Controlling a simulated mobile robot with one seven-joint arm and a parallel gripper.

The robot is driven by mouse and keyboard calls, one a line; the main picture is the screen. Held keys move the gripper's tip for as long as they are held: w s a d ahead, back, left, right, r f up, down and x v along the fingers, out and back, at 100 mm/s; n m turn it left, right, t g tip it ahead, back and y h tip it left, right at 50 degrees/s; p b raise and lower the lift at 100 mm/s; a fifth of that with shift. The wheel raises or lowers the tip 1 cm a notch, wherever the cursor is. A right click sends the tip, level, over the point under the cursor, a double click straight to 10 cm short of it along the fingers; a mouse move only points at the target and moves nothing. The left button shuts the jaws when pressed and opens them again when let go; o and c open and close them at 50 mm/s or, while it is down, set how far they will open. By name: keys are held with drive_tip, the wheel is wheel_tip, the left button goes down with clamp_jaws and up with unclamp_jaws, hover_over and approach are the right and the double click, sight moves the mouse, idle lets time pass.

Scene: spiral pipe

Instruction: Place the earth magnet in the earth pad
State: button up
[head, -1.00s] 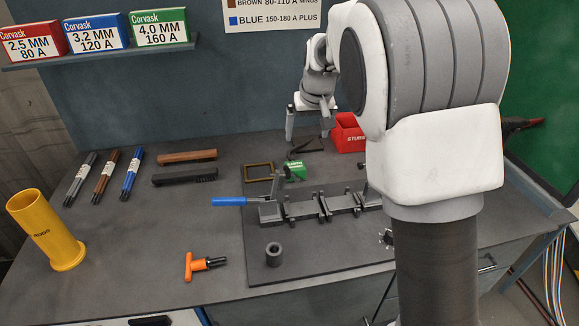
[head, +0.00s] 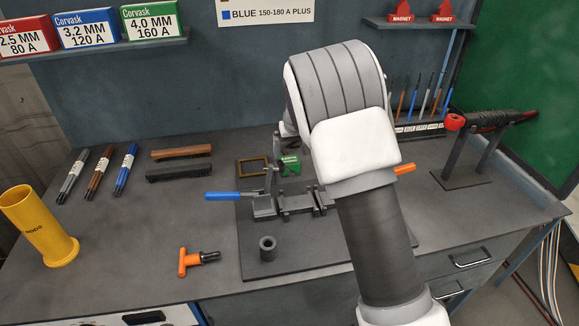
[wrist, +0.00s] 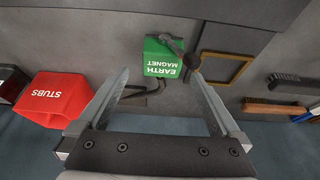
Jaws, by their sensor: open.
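The earth magnet is a green block (head: 289,163) with a dark clamp-like part on top, on the bench behind the fixture in the head view. In the wrist view the green earth magnet (wrist: 163,60) shows its label upside down, ahead of my fingertips and roughly between them. My gripper (wrist: 160,82) is open and empty; my arm hides it in the head view. The earth pad appears to be the thin brass-coloured frame (head: 253,159) lying left of the magnet. In the wrist view this frame (wrist: 243,73) is right of the magnet and looks empty.
A red STUBS bin (wrist: 52,98) stands left of my gripper in the wrist view. A fixture with a blue handle (head: 222,196) is in front of the magnet. Two brushes (head: 180,153) lie left of the frame. A dark collar (head: 267,248) stands on the plate.

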sight(290, 160)
drive_tip(key=x, duration=0.5)
drive_tip(key=shift+s+a+f, duration=0.1)
drive_tip(key=shift+a, duration=0.05)
clamp_jaws()
idle(0.5)
